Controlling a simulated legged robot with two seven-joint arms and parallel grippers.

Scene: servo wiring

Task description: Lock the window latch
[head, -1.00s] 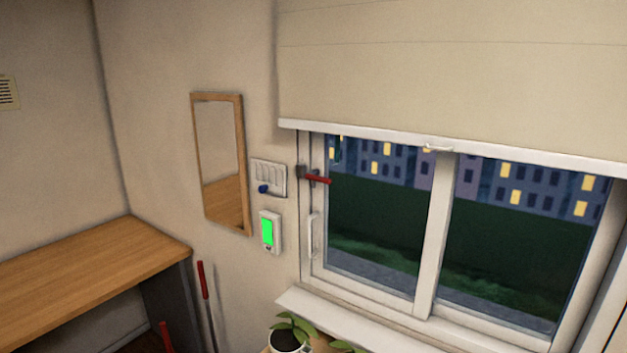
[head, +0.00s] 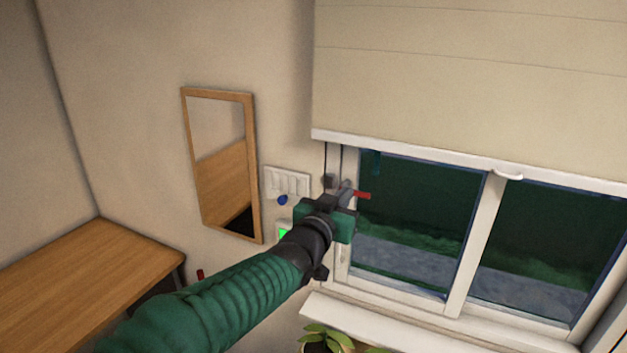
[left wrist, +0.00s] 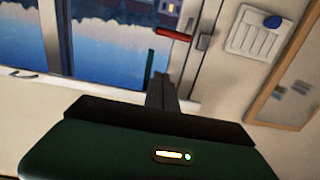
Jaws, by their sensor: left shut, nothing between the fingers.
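The window latch has a red handle (head: 362,195) lying about level, on the left side of the window frame. Its grey base is partly hidden behind my gripper in the head view. My left gripper (head: 345,190) is shut and empty, its fingertips close to the latch. In the left wrist view, the red handle (left wrist: 173,34) points left from its grey mount, and my shut fingers (left wrist: 161,88) appear below it in the picture. A gap seems to show between them, but contact is hard to judge. My right gripper is not in view.
A switch panel (head: 287,183) with a blue knob and a partly hidden green-screened device are left of the window. A mirror (head: 220,165) hangs further left above a wooden desk (head: 85,270). A blind (head: 470,80) covers the window's top. A plant (head: 335,340) stands below the sill.

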